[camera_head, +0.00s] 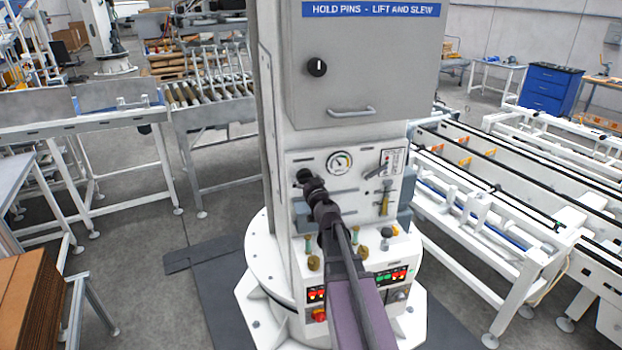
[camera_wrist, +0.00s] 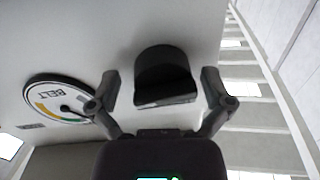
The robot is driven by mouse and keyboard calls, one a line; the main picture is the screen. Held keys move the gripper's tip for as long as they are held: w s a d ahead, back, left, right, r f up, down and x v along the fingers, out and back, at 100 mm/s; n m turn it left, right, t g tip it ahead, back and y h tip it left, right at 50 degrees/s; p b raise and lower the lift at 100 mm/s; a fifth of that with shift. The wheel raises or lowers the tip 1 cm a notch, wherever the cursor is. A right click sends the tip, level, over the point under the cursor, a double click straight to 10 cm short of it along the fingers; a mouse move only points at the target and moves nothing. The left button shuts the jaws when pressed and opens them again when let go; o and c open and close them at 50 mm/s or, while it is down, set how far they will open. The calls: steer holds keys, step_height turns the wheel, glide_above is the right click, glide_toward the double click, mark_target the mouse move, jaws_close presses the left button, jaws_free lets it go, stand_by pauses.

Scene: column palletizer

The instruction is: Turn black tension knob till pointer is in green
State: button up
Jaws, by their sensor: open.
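The black tension knob (camera_wrist: 165,78) stands out from the pale panel in the wrist view. My gripper (camera_wrist: 162,88) is open, with one finger on each side of the knob and a visible gap on both sides. In the head view my gripper (camera_head: 313,188) reaches the panel left of the gauge and covers most of the knob. The round gauge (camera_wrist: 58,100), marked BELT, lies left of the knob in the wrist view. It has yellow and green arcs and a dark pointer, whose exact reading I cannot tell. The gauge (camera_head: 340,162) also shows in the head view.
A lever (camera_head: 385,200) is on the panel right of the gauge. A grey cabinet (camera_head: 362,60) with another black knob (camera_head: 317,67) and a handle is above. Lit buttons (camera_head: 390,277) are below. Conveyors (camera_head: 480,170) stand to the right.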

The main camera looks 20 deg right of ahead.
steer(key=shift+s+r, duration=0.1)
steer(key=shift+a, duration=0.1)
steer(key=c, duration=1)
steer(key=shift+m, duration=0.4)
steer(key=shift+s+m+b, duration=0.1)
steer(key=shift+m+b, duration=0.25)
steer(key=shift+m, duration=2.25)
steer(key=shift+c, duration=0.2)
